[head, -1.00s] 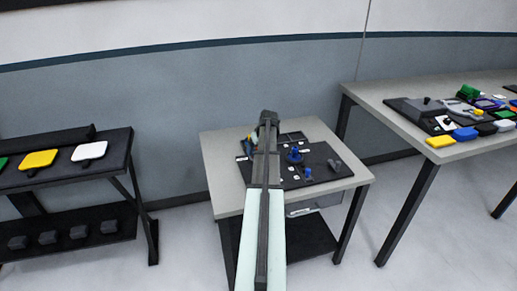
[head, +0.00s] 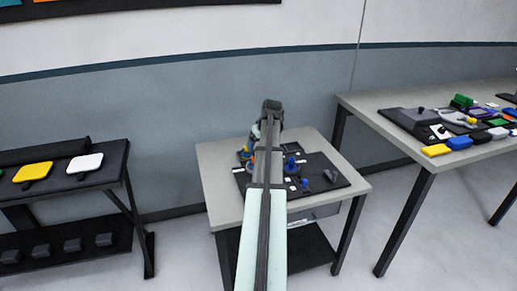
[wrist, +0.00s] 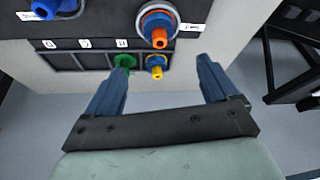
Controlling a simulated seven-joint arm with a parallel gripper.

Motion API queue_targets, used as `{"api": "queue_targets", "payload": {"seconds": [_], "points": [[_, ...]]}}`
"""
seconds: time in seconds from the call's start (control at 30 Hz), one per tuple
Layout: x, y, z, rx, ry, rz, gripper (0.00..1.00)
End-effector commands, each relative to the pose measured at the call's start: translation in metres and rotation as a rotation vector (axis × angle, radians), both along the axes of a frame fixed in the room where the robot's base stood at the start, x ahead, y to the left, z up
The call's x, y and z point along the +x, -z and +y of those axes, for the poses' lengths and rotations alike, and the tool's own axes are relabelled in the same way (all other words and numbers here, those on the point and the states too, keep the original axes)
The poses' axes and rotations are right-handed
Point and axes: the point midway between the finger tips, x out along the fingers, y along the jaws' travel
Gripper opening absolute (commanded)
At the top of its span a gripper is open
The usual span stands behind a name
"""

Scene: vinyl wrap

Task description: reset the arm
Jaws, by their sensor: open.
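My gripper (wrist: 160,80) is open in the wrist view, its two blue fingers spread with nothing between them. It is over the near edge of a small table (head: 220,187), seen from above. Past the fingertips are a blue and orange round tool (wrist: 158,27), a smaller yellow and blue piece (wrist: 156,64) and a green piece (wrist: 124,62). The green piece lies close to the left fingertip; I cannot tell whether they touch. In the head view my arm reaches over the table and hides part of it, and the fingers are not visible there.
A dark mat (head: 335,172) with blue pieces (head: 291,164) lies on the small table. A dark rack (head: 110,178) with yellow (head: 33,172) and white (head: 84,163) paddles stands at left. A long table (head: 365,104) with many colored items stands at right. Floor between them is clear.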

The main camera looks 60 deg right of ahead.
Motion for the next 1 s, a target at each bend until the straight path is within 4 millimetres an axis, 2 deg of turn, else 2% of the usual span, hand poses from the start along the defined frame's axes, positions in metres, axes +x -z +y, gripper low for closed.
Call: {"api": "queue_targets", "payload": {"seconds": [0.17,0.73,0.87,1.0], "points": [[-0.002,-0.005,0.001,0.000,0.000,0.000,0.87],[0.000,-0.004,0.003,0.001,-0.001,0.001,0.87],[0.016,0.007,0.018,0.011,-0.015,0.006,0.87],[0.054,0.030,0.059,0.034,-0.048,0.021,0.87]]}}
